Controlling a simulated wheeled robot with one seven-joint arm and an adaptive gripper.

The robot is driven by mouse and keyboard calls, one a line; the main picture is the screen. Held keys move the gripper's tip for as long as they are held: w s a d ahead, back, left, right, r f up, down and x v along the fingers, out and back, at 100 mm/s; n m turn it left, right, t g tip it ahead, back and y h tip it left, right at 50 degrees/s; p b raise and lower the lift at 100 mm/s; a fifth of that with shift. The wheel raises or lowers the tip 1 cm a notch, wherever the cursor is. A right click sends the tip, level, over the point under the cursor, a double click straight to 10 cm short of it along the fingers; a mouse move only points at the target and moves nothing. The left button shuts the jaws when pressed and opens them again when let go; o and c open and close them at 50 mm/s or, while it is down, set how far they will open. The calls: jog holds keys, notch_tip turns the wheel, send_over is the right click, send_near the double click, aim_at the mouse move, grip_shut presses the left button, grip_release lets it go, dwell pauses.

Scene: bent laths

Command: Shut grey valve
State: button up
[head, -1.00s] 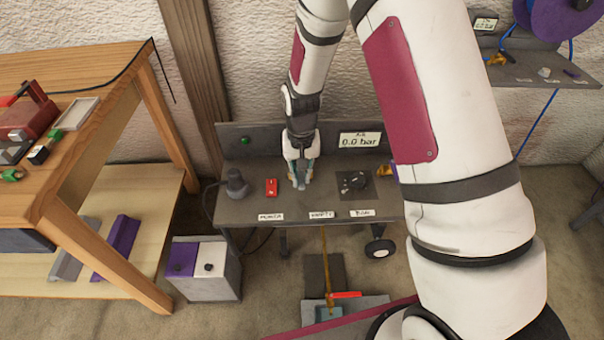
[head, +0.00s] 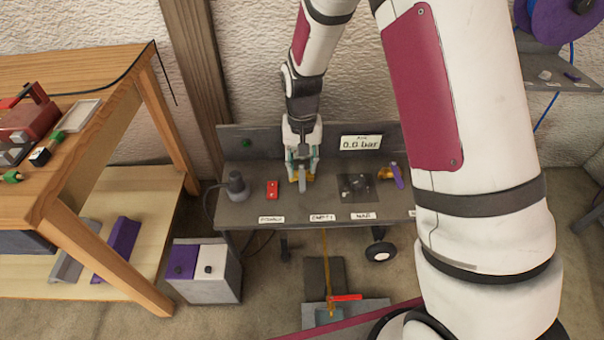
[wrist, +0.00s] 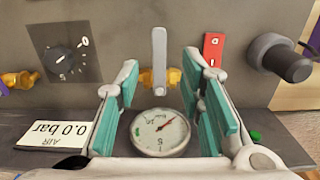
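The grey valve has a flat grey lever (wrist: 159,60) on a brass body (wrist: 147,78), seen top centre in the wrist view. In the head view the lever (head: 302,185) shows just below my gripper, pointing to the bench's front edge. My gripper (head: 302,168) is over the valve; in the wrist view its teal-padded fingers (wrist: 170,105) are wide apart, with nothing between them held. The lever lies beyond the fingertips, between their lines, and no contact shows. A round dial gauge (wrist: 160,132) appears between the fingers.
The grey bench (head: 240,205) also carries a red switch (head: 272,189), a dark knob plate (head: 357,187), a purple-handled valve (head: 397,176) and a dark cylindrical plug-like part (head: 236,186). An "0.0 bar" display (head: 361,142) stands behind. A wooden table (head: 75,190) is at left.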

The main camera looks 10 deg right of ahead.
notch_tip(320, 180, up, 7)
dwell(0.3)
jog(key=shift+r, duration=0.15)
notch_tip(320, 180, up, 11)
jog(key=t+p, duration=0.1)
jog(key=p, duration=0.2)
send_over(302, 182)
jog(key=s+d, duration=0.2)
jog(key=s, duration=0.3)
jog(key=s+d+r+n+t+p, duration=0.1)
jog(key=s+r+p, duration=0.2)
jog(key=s+r, duration=0.55)
jog(key=s+d+r+t+p, duration=0.1)
jog(key=s+r+p, duration=0.1)
jog(key=s+r, duration=0.3)
jog(key=s+d+r+n+t+p, duration=0.1)
jog(key=s+r, duration=0.5)
jog(key=s, duration=0.8)
jog(key=d+p, duration=0.1)
jog(key=p, duration=0.1)
jog(key=shift+s+r+p, duration=0.25)
jog(key=shift+p, duration=0.1)
